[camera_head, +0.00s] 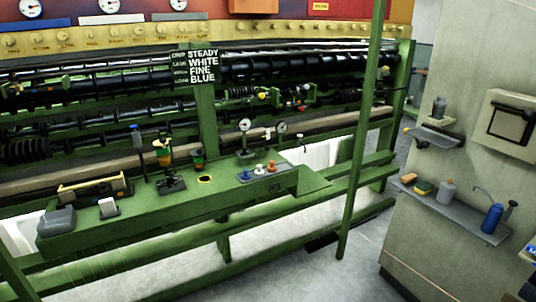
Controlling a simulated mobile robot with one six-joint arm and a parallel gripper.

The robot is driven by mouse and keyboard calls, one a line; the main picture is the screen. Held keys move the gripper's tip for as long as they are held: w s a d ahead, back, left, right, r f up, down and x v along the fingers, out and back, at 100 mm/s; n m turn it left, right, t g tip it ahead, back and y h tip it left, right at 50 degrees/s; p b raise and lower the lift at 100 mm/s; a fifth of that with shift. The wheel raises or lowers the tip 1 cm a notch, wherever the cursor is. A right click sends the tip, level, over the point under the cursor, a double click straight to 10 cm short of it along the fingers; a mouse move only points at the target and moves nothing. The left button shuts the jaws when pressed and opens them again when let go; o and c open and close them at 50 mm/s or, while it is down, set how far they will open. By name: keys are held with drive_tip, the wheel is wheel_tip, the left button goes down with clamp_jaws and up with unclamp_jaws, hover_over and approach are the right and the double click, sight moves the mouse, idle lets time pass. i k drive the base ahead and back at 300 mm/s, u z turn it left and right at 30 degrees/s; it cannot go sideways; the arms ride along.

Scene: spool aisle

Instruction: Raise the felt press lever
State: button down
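No lever carries a label I can read as the felt press lever, so I cannot tell which one it is. On the green bench, an upright lever with a blue top (137,142) stands at the left of the middle. Right of it is a dark stand with a yellowish upper part (163,155). A small green cup-like fitting (198,158) stands further right. My gripper is not in view.
The green bench (140,226) also bears a grey box (57,221) and a tray of coloured knobs (265,173). A green post (361,130) stands in front of the machine. A grey shelf (448,209) with bottles juts out at right.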

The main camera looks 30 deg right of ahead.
sight(267, 147)
drive_tip(key=z, duration=0.05)
drive_tip(key=i, duration=0.95)
